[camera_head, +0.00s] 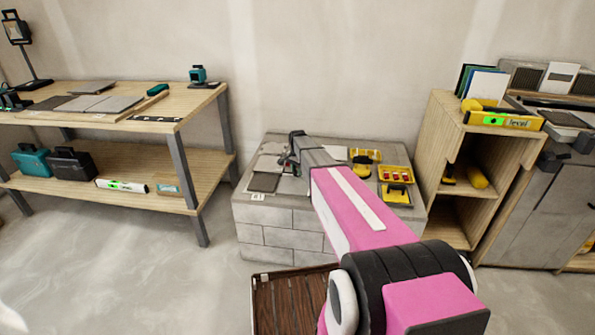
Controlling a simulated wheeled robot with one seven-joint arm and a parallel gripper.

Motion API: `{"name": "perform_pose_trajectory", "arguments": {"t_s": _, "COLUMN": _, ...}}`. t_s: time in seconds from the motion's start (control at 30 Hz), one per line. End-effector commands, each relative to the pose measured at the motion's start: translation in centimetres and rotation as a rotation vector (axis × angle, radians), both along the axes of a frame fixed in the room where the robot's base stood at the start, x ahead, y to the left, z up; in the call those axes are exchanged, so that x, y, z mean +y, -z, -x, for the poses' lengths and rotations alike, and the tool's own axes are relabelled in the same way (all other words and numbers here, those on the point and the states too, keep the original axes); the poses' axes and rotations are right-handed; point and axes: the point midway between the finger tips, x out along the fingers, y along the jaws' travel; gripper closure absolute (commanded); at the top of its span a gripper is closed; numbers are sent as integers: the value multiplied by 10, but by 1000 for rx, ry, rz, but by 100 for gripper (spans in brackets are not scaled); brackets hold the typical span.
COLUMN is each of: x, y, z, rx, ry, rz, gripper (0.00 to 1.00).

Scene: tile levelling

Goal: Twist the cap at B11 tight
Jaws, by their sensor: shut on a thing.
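My arm reaches from the lower right to a grey block bench (275,219). My gripper (287,163) is low over the left part of the bench top, among grey tiles (264,182). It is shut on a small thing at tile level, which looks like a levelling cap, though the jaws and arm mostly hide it. I cannot read B11 or tell how tight the cap sits. A small white label (257,197) lies at the front left tile.
A wooden table (185,108) stands left, a wooden shelf (445,120) right. Floor at left is clear.

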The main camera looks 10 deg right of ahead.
Motion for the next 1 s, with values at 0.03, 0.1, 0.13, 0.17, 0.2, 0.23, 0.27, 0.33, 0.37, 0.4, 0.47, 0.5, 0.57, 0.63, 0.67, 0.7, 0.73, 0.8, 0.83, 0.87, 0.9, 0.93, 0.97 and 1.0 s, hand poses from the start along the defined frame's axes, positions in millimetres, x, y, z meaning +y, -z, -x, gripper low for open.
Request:
{"name": "perform_pose_trajectory", "arguments": {"t_s": 0.03, "x": 0, "y": 0, "z": 0, "rx": 0, "ry": 44, "rz": 0, "gripper": 91}}
{"name": "perform_pose_trajectory", "arguments": {"t_s": 0.1, "x": 0, "y": 0, "z": 0, "rx": 0, "ry": 111, "rz": 0, "gripper": 91}}
{"name": "perform_pose_trajectory", "arguments": {"t_s": 0.13, "x": 0, "y": 0, "z": 0, "rx": 0, "ry": 139, "rz": 0, "gripper": 91}}
{"name": "perform_pose_trajectory", "arguments": {"t_s": 0.17, "x": 0, "y": 0, "z": 0, "rx": 0, "ry": 168, "rz": 0, "gripper": 91}}
{"name": "perform_pose_trajectory", "arguments": {"t_s": 0.2, "x": 0, "y": 0, "z": 0, "rx": 0, "ry": 206, "rz": 0, "gripper": 91}}
{"name": "perform_pose_trajectory", "arguments": {"t_s": 0.23, "x": 0, "y": 0, "z": 0, "rx": 0, "ry": 234, "rz": 0, "gripper": 91}}
{"name": "perform_pose_trajectory", "arguments": {"t_s": 0.27, "x": 0, "y": 0, "z": 0, "rx": 0, "ry": 263, "rz": 0, "gripper": 91}}
{"name": "perform_pose_trajectory", "arguments": {"t_s": 0.33, "x": 0, "y": 0, "z": 0, "rx": 0, "ry": 329, "rz": 0, "gripper": 91}}
{"name": "perform_pose_trajectory", "arguments": {"t_s": 0.37, "x": 0, "y": 0, "z": 0, "rx": 0, "ry": 358, "rz": 0, "gripper": 91}}
{"name": "perform_pose_trajectory", "arguments": {"t_s": 0.4, "x": 0, "y": 0, "z": 0, "rx": 0, "ry": 396, "rz": 0, "gripper": 91}}
{"name": "perform_pose_trajectory", "arguments": {"t_s": 0.47, "x": 0, "y": 0, "z": 0, "rx": 0, "ry": 453, "rz": 0, "gripper": 91}}
{"name": "perform_pose_trajectory", "arguments": {"t_s": 0.5, "x": 0, "y": 0, "z": 0, "rx": 0, "ry": 491, "rz": 0, "gripper": 91}}
{"name": "perform_pose_trajectory", "arguments": {"t_s": 0.57, "x": 0, "y": 0, "z": 0, "rx": 0, "ry": 547, "rz": 0, "gripper": 91}}
{"name": "perform_pose_trajectory", "arguments": {"t_s": 0.63, "x": 0, "y": 0, "z": 0, "rx": 0, "ry": 611, "rz": 0, "gripper": 91}}
{"name": "perform_pose_trajectory", "arguments": {"t_s": 0.67, "x": 0, "y": 0, "z": 0, "rx": 0, "ry": 638, "rz": 0, "gripper": 91}}
{"name": "perform_pose_trajectory", "arguments": {"t_s": 0.7, "x": 0, "y": 0, "z": 0, "rx": 0, "ry": 672, "rz": 0, "gripper": 91}}
{"name": "perform_pose_trajectory", "arguments": {"t_s": 0.73, "x": 0, "y": 0, "z": 0, "rx": 0, "ry": 698, "rz": 0, "gripper": 91}}
{"name": "perform_pose_trajectory", "arguments": {"t_s": 0.8, "x": 0, "y": 0, "z": 0, "rx": 0, "ry": 754, "rz": 0, "gripper": 91}}
{"name": "perform_pose_trajectory", "arguments": {"t_s": 0.83, "x": 0, "y": 0, "z": 0, "rx": 0, "ry": 777, "rz": 0, "gripper": 91}}
{"name": "perform_pose_trajectory", "arguments": {"t_s": 0.87, "x": 0, "y": 0, "z": 0, "rx": 0, "ry": 798, "rz": 0, "gripper": 91}}
{"name": "perform_pose_trajectory", "arguments": {"t_s": 0.9, "x": 0, "y": 0, "z": 0, "rx": 0, "ry": 825, "rz": 0, "gripper": 91}}
{"name": "perform_pose_trajectory", "arguments": {"t_s": 0.93, "x": 0, "y": 0, "z": 0, "rx": 0, "ry": 845, "rz": 0, "gripper": 91}}
{"name": "perform_pose_trajectory", "arguments": {"t_s": 0.97, "x": 0, "y": 0, "z": 0, "rx": 0, "ry": 863, "rz": 0, "gripper": 91}}
{"name": "perform_pose_trajectory", "arguments": {"t_s": 1.0, "x": 0, "y": 0, "z": 0, "rx": 0, "ry": 885, "rz": 0, "gripper": 91}}
